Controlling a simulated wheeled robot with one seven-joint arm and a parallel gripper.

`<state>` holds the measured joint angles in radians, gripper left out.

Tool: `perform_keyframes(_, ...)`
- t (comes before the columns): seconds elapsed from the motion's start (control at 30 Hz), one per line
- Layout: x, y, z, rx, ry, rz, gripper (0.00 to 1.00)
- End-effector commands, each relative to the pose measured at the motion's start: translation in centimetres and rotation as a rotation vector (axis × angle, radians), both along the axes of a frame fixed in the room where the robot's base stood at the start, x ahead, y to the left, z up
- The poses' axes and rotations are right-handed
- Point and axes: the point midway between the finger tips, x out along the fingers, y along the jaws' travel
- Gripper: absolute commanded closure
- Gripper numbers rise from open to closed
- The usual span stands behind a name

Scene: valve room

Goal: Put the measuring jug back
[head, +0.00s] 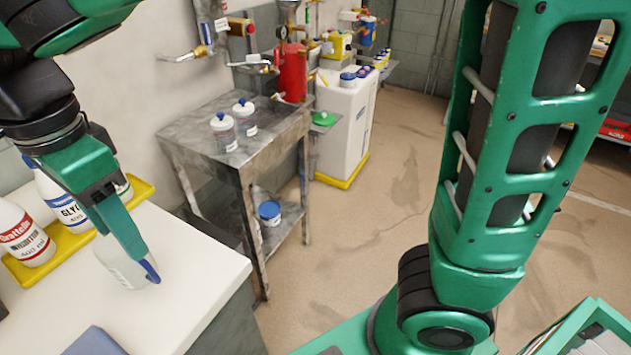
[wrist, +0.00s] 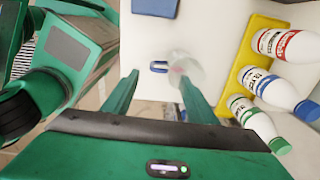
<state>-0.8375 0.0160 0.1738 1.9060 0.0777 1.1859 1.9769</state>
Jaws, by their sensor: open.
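The measuring jug (head: 122,267) is clear with a blue handle and stands on the white counter (head: 190,290), partly hidden behind my gripper in the head view. In the wrist view the jug (wrist: 185,70) is seen from above, its blue handle (wrist: 158,67) pointing left. My gripper (head: 135,252) is over the counter at the jug, fingers pointing down. In the wrist view its open fingers (wrist: 158,77) appear on either side of the handle, with a gap around it. I cannot tell whether the fingertips are level with the handle.
A yellow tray (wrist: 233,78) holding several labelled bottles (wrist: 273,87) is beside the jug. A blue-grey flat item (head: 92,342) lies near the counter's front. Beyond stands a metal table (head: 185,135) with two lidded jars (head: 223,130).

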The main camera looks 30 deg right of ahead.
Motion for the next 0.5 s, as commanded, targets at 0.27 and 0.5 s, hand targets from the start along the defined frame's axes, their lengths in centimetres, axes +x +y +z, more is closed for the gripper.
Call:
perform_keyframes(0.27,4.8,-9.6,-0.6,-0.024,-0.013,0.049,0.48)
perform_keyframes(0.5,6.8,-25.1,-2.2,-0.054,-0.005,0.156,0.48)
